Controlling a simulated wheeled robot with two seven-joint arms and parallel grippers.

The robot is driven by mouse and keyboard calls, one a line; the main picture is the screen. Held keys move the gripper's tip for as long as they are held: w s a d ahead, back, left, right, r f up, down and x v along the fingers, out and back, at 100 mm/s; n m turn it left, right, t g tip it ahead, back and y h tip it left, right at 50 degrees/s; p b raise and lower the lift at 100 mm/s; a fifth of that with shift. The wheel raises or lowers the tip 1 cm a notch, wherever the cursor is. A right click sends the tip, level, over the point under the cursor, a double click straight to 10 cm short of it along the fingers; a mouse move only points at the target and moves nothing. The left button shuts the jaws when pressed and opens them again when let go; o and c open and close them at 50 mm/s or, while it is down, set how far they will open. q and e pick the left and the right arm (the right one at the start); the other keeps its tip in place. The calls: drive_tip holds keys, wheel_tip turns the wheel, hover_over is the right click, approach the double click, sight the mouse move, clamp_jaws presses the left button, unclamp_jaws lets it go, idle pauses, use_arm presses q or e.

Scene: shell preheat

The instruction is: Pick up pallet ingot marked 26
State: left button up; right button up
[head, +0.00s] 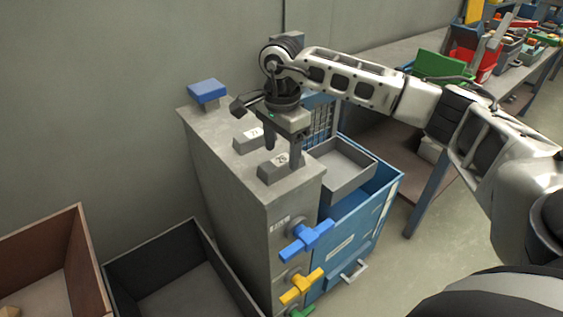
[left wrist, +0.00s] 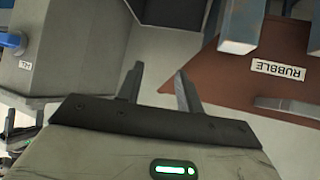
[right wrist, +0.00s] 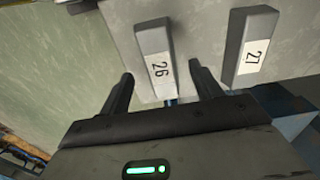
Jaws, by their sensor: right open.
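The ingot marked 26 (head: 275,171) is a grey block on top of the grey cabinet, near its front right corner. It also shows in the right wrist view (right wrist: 155,55), its labelled end lying between the fingers in the picture. My right gripper (head: 283,153) is open and empty, just above and behind this ingot; I cannot tell whether it touches. A similar block (head: 246,142), its label reading like 21 or 27, lies behind it, and in the right wrist view (right wrist: 248,45) to its right. My left gripper (left wrist: 158,75) is open and empty, outside the head view.
The grey cabinet (head: 235,190) has blue, yellow and green valve handles and a blue block (head: 207,90) at its back. A blue bin (head: 385,187) with a grey tray (head: 355,178) stands right. Open boxes (head: 125,255) stand left. The left wrist view shows a RUBBLE label (left wrist: 278,70).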

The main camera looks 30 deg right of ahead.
drive_tip(key=shift+f, duration=1.25)
drive_tip(key=shift+r, duration=0.1)
drive_tip(key=c, duration=1.3)
drive_tip(key=shift+c, duration=0.2)
